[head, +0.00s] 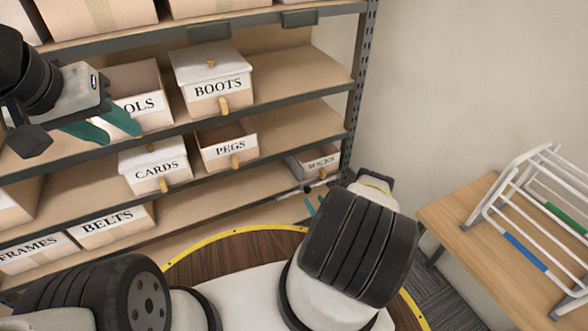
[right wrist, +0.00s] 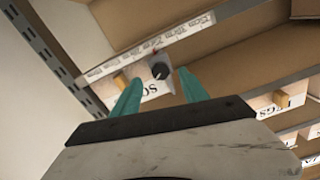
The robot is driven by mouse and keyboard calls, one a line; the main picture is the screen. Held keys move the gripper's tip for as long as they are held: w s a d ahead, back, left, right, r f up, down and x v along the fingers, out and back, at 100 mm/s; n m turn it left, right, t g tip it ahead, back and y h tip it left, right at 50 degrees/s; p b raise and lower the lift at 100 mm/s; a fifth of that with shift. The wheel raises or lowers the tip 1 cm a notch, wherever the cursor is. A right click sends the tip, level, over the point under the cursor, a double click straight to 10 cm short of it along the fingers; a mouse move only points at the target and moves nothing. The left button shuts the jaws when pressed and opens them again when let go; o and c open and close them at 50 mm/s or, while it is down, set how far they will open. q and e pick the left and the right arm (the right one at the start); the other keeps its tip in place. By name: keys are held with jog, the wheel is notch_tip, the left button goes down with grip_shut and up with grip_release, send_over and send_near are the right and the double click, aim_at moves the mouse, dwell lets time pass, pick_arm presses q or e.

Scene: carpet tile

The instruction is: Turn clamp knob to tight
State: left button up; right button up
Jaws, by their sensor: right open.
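In the right wrist view a dark round knob (right wrist: 160,66) with a small red mark beside it sits in front of a pale strip with printed marks (right wrist: 140,55) along the shelf edge. My open right gripper (right wrist: 159,77) has its teal fingertips on either side of the knob in the picture. I cannot tell whether they touch it. In the head view my right arm hides most of this gripper; a bit of teal shows near the lower shelf. My left gripper (head: 112,132) is open and empty, at the upper left, in front of the TOOLS box (head: 137,84).
Shelves hold labelled boxes: BOOTS (head: 212,80), PEGS (head: 227,145), CARDS (head: 155,166) and BELTS (head: 112,226). A metal upright (head: 358,85) stands at the shelf's right end. A wooden table (head: 470,235) with a white rack (head: 530,195) is at right.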

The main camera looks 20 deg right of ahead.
aim_at(308, 192)
jog(key=w, duration=0.4)
jog(key=w+a, duration=0.1)
jog(key=w, duration=0.1)
grip_shut()
